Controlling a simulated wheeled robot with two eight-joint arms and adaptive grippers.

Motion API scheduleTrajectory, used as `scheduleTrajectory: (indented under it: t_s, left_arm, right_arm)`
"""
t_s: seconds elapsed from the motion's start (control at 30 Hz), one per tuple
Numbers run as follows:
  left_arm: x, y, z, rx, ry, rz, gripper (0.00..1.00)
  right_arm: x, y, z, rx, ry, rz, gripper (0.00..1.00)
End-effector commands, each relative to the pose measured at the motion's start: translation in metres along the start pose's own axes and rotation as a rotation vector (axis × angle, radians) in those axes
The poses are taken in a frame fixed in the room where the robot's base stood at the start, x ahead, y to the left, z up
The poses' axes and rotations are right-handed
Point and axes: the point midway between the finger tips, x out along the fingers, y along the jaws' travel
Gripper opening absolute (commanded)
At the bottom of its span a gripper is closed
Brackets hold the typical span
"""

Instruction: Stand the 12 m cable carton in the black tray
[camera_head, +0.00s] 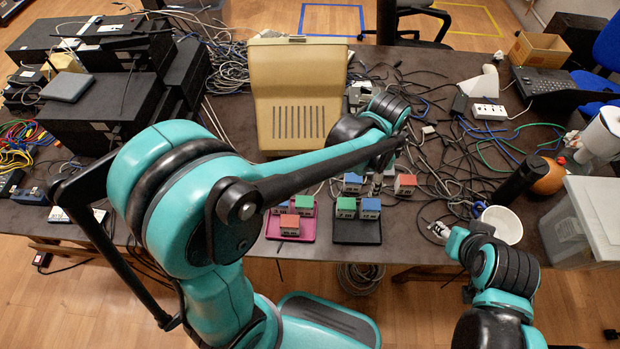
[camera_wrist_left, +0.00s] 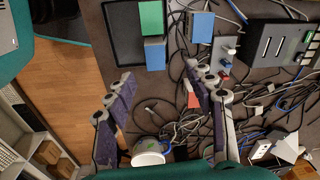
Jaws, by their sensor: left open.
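The black tray (camera_head: 345,240) lies near the front table edge. A green-topped carton (camera_head: 346,206) and a blue-topped carton (camera_head: 370,207) stand at its back; its front part is bare. Another blue-topped carton (camera_head: 352,182) stands behind the tray, and a red-topped carton (camera_head: 405,183) stands behind it to the right. No length label is readable. My left gripper (camera_wrist_left: 165,95) is open and empty over the table. In the left wrist view the red carton (camera_wrist_left: 192,96) is beside and partly behind its right finger. My right arm is at lower right; its fingers are unclear.
A pink tray (camera_head: 290,237) with red, green and blue cartons is left of the black tray. A beige bin (camera_head: 297,90) stands behind. Loose cables cover the table to the right, near a white cup (camera_head: 502,224), a dark cylinder (camera_head: 520,180) and a clear box (camera_head: 590,220).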

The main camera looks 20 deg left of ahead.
Motion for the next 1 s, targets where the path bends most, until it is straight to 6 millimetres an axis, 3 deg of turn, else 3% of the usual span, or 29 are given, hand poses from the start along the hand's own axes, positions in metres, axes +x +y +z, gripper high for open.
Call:
scheduleTrajectory:
  t_s: [0.2,0.33,0.5,0.7,1.0]
  left_arm:
    - [-0.053,0.002,0.075,-0.396,0.144,-0.133,0.54]
    - [-0.07,0.01,0.118,-0.637,0.249,-0.208,0.54]
    - [-0.077,0.022,0.159,-0.897,0.379,-0.281,0.54]
    - [-0.077,0.029,0.181,-1.05,0.467,-0.321,0.54]
    - [-0.077,0.029,0.184,-1.071,0.48,-0.326,0.54]
  right_arm:
    - [0.0,0.0,0.0,0.0,0.0,0.0,0.42]
    - [0.0,0.0,0.0,0.0,0.0,0.0,0.42]
    - [0.0,0.0,0.0,0.0,0.0,0.0,0.42]
    - [0.0,0.0,0.0,0.0,0.0,0.0,0.42]
    - [0.0,0.0,0.0,0.0,0.0,0.0,0.42]
